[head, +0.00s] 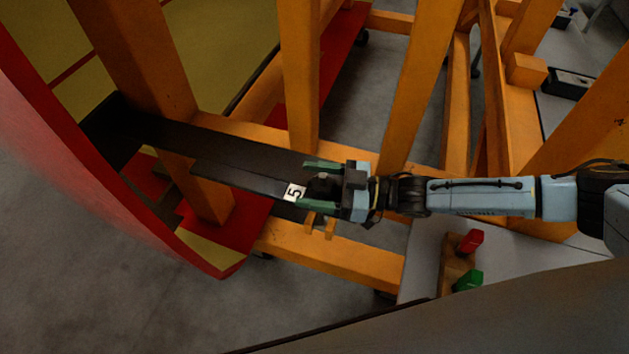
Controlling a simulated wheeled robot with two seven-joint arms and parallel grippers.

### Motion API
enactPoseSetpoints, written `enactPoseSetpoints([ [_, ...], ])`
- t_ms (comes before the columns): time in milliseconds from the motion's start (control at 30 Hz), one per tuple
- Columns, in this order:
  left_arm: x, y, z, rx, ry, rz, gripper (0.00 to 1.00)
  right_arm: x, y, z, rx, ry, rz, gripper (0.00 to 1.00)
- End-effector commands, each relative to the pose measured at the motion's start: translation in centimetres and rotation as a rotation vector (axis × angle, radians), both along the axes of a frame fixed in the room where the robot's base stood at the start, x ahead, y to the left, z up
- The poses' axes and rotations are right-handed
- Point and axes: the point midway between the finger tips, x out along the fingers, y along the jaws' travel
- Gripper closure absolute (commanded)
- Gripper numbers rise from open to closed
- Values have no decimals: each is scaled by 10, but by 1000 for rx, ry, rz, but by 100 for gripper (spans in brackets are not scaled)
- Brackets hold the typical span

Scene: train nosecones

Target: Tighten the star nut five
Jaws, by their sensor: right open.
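A white label with the number 5 (294,192) sits near the right end of a long black bar (235,172). My right gripper (318,185) comes in from the right and is at that end of the bar, just right of the label. Its two green-tipped fingers are apart, one above and one below in the picture. A small dark shape shows between the fingers. It may be the star nut, but it is too dark and too covered to tell, and I cannot tell whether the fingers touch it. My left gripper is not in view.
Orange frame beams (300,80) stand close around my right arm. A red and yellow nosecone shell (90,180) curves along the left. A wooden block with red and green knobs (457,265) is below my forearm. Grey floor (130,290) is free at lower left.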

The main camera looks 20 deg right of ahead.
Motion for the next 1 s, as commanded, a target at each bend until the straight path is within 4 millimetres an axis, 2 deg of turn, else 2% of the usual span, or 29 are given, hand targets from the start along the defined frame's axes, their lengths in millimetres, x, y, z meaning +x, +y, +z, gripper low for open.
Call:
enactPoseSetpoints([
  [233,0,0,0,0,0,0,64,0,0,0,-1,0,-1,32],
  [500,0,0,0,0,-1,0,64,0,0,0,0,0,-1,67],
  [600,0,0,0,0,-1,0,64,0,0,0,0,0,-1,77],
  [1000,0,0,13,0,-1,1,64,0,0,1,1,5,-79,77],
])
